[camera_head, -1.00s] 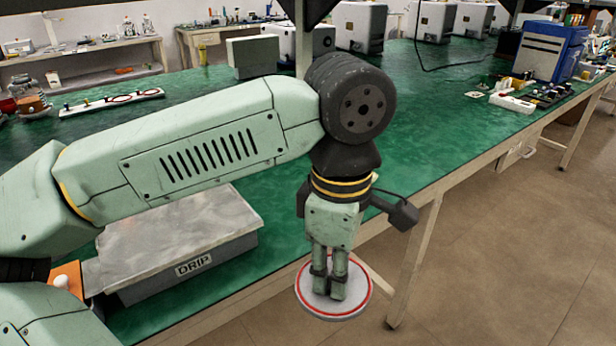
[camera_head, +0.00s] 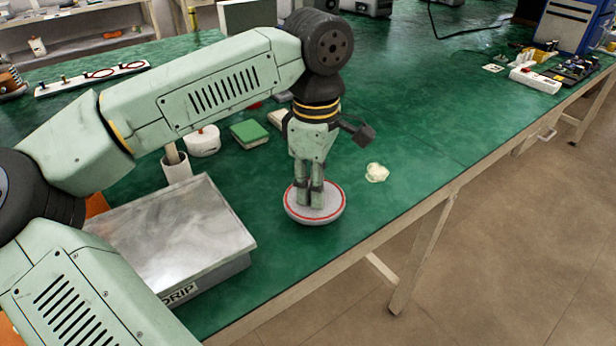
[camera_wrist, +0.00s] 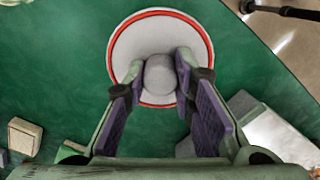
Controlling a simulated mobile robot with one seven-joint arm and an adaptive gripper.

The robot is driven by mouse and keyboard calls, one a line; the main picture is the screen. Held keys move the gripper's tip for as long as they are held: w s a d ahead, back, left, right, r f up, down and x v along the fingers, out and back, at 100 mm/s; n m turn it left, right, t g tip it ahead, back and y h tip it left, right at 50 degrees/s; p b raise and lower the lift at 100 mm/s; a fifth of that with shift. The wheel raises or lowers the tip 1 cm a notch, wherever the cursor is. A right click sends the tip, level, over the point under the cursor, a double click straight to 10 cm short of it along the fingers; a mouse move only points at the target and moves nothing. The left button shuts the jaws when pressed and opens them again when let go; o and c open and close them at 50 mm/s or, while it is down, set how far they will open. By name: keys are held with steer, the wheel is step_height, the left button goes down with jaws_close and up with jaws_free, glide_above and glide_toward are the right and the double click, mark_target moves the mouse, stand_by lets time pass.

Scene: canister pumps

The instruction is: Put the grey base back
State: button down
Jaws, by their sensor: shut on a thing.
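The grey base (camera_head: 315,212) is a round disc with a red ring near its rim. In the wrist view the grey base (camera_wrist: 190,45) has a round grey knob at its middle, between my two fingers. My gripper (camera_head: 310,200) points down and is shut on this knob. The disc is over the green table, near its front edge. I cannot tell whether it touches the table top.
A grey metal box labelled DRIP (camera_head: 170,240) stands to the left. A pale crumpled lump (camera_head: 376,173) lies to the right. A green block (camera_head: 249,134), a white round pot (camera_head: 203,141) and a cup (camera_head: 176,168) stand behind.

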steer(key=w, duration=0.2)
steer(key=w+a+p, duration=0.1)
steer(key=w, duration=0.2)
steer(key=shift+f, duration=2)
steer(key=shift+f, duration=0.2)
steer(key=c, duration=1.3)
jaws_free()
steer(key=shift+c, duration=0.2)
steer(key=shift+r, duration=0.1)
step_height(320, 180, up, 12)
steer(key=shift+r, duration=0.15)
steer(key=shift+r, duration=0.1)
